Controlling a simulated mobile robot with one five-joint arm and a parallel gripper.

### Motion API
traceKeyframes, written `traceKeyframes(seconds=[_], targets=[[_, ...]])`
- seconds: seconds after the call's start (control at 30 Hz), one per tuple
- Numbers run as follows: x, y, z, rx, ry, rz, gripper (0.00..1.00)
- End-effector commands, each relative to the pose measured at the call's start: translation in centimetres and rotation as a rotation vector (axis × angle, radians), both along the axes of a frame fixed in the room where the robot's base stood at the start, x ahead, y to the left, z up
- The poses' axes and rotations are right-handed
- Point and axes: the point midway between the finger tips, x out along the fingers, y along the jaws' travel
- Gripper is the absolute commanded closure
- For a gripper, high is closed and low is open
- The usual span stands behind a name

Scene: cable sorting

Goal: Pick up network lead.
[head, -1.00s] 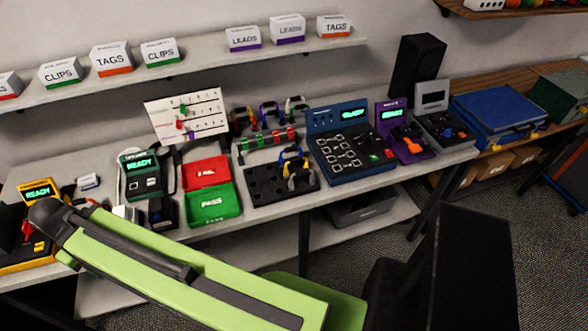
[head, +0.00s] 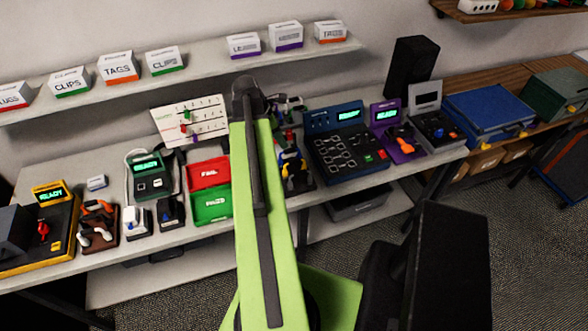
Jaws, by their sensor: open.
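I cannot tell which lead is the network lead. A dark blue, black and yellow coiled lead (head: 293,167) stands in the black holed tray on the bench, just right of my green arm. Behind it, part of a rack of leads (head: 291,103) shows at the back of the bench. My arm hides the rest of that rack and much of the black tray. My arm reaches up across the middle of the head view, over the bench. My gripper itself cannot be made out; it is hidden past the arm's far end.
Left of my arm are red FAIL (head: 208,172) and green PASS (head: 211,204) trays and a pegged white board (head: 190,121). A blue tester (head: 343,145) and a purple device (head: 397,133) stand to the right. A shelf (head: 200,79) with labelled boxes overhangs the bench.

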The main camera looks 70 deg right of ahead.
Motion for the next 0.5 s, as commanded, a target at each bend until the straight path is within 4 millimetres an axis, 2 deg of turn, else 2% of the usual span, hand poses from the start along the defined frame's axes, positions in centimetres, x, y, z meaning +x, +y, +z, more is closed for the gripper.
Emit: traceKeyframes(seconds=[0.17,0.5], targets=[[-0.2,-0.2,-1.3,-0.001,-0.001,-0.001,0.58],[-2.2,-1.8,-8.4,-0.001,-0.002,-0.001,0.58]])
